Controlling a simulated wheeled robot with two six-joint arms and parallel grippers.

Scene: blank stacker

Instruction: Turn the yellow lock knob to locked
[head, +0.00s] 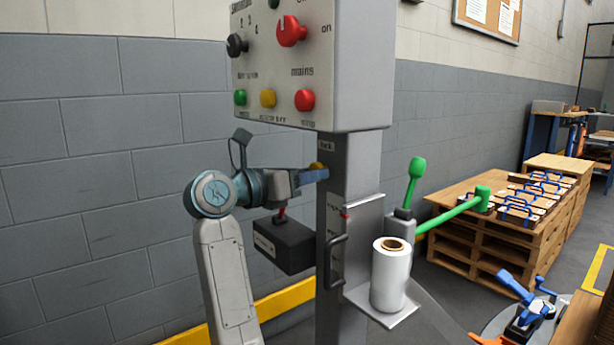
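The yellow lock knob (317,166) sits on the grey post just under a small "lock" label. Only its top shows; my gripper hides the rest, so its setting cannot be read. The fingers overlap the knob in this view. Whether they are shut on it or just beside it cannot be told.
A control box (303,65) with knobs and buttons hangs above the gripper. A dark box (284,245) is below the gripper. A white film roll (390,275) stands on a shelf, and green-handled levers (417,168) are to the right. Pallets (470,235) stand behind.

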